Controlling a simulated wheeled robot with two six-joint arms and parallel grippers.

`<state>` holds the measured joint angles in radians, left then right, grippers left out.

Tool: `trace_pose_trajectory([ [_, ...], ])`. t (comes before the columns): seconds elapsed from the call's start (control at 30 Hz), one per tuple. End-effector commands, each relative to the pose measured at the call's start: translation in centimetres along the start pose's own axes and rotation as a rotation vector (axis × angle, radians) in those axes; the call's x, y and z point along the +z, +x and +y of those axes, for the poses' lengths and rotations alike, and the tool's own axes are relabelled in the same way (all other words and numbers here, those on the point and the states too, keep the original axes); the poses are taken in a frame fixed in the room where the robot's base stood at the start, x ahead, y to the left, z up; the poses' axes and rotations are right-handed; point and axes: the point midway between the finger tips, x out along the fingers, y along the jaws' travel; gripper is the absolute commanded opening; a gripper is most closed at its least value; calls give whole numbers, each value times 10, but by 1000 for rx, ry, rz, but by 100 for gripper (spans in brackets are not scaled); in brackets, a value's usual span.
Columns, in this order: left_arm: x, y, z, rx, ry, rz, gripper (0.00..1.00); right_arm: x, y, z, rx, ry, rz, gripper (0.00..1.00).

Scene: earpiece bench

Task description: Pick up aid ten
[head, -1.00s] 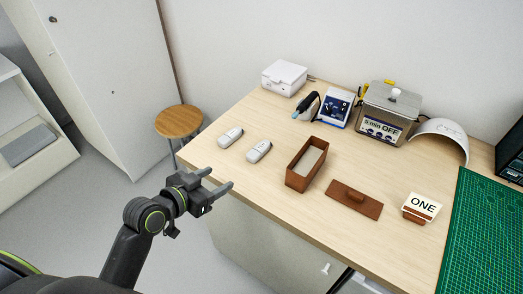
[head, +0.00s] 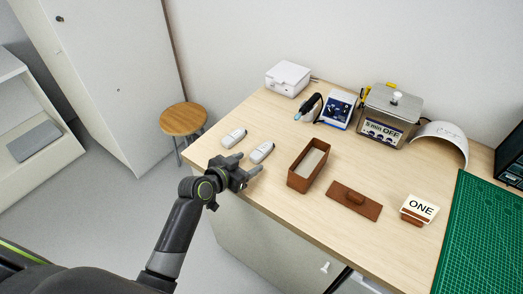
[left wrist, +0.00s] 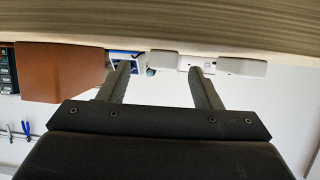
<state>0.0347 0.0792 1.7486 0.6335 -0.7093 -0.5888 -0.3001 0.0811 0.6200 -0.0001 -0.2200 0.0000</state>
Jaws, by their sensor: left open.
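Two small white hearing-aid-like pieces lie on the bench's left part: a left one (head: 233,138) and a right one (head: 262,152). I cannot read a mark on either, so I cannot tell which is aid ten. My left gripper (head: 251,163) is open and empty at the bench's front edge, just in front of both pieces, its fingers pointing toward them. The left wrist view looks upside down; there the open left gripper (left wrist: 160,69) has one white piece (left wrist: 178,59) between and beyond its fingertips and another (left wrist: 240,68) to the right. My right gripper is not in view.
A green mat (head: 485,235) lies right.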

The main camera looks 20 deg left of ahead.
Motion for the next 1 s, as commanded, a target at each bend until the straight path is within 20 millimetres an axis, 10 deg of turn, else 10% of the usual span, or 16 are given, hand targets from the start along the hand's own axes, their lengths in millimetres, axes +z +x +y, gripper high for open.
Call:
trace_pose_trajectory([
  [0.67,-5,39,-4,0,0,1,58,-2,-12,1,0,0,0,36],
  [1.0,-5,39,-4,0,0,0,14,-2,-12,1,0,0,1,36],
])
